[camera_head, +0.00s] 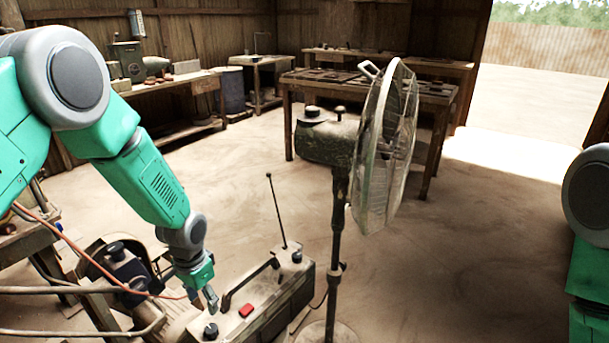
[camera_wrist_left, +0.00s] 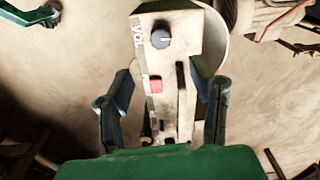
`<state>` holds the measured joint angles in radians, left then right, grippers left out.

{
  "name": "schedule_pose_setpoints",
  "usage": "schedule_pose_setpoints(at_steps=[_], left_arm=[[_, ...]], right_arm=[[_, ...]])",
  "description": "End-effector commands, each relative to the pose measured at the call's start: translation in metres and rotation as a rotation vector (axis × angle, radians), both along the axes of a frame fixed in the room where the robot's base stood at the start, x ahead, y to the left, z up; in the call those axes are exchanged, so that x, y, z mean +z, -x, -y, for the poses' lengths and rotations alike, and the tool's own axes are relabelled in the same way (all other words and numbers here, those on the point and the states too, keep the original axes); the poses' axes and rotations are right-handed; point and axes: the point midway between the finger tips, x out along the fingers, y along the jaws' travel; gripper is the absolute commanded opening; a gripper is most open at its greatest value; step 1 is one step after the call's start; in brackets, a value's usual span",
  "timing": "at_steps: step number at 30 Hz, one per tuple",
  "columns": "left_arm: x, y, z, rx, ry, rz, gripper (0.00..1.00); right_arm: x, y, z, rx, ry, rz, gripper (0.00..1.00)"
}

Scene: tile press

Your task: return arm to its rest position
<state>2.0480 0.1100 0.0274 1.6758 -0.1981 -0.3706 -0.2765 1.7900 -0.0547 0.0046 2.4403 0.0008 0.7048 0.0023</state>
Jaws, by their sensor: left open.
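The radio has a carry handle, a raised antenna, knobs and a red button. In the left wrist view the gripper (camera_wrist_left: 160,76) is open, with its fingers apart on either side of the radio (camera_wrist_left: 180,40). The VOL knob and red button show between them. Nothing is visibly gripped; whether the fingers touch the radio is unclear. My right arm (camera_head: 590,205) shows at the right edge; its gripper is out of view.
A standing fan (camera_head: 340,215) rises close beside the radio on the right. A cluttered wooden stand (camera_head: 45,240) with cables and bent pipes is below my left arm. Workbenches (camera_head: 360,85) line the back. Open floor (camera_head: 450,250) lies right of the fan.

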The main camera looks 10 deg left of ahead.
Motion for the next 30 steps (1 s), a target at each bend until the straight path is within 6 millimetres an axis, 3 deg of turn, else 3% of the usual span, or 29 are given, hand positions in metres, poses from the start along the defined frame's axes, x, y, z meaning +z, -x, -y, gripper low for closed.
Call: schedule_pose_setpoints(at_steps=[2,5,9,12,16,21,30], left_arm=[[-0.015,0.019,0.006,0.012,0.007,-0.008,0.50],[-0.044,0.062,0.020,0.052,0.023,-0.011,0.50],[-0.080,0.153,0.036,0.150,0.036,-0.005,0.50],[-0.088,0.213,0.040,0.220,0.030,0.007,0.50],[-0.082,0.268,0.039,0.285,0.014,0.026,0.50],[-0.074,0.297,0.036,0.321,0.001,0.045,0.50],[-0.073,0.298,0.036,0.325,0.000,0.049,0.50]], right_arm=[[0.000,0.000,0.000,0.000,0.000,0.000,0.40],[0.000,0.000,0.000,0.000,0.000,-0.001,0.40],[0.000,0.000,0.000,0.000,0.000,-0.001,0.40],[0.000,0.000,0.000,0.000,0.000,-0.001,0.40],[0.000,0.001,0.000,0.000,0.000,-0.001,0.40],[0.000,0.001,0.000,0.000,0.000,-0.001,0.40],[0.000,0.000,0.000,0.000,0.000,-0.001,0.40]])
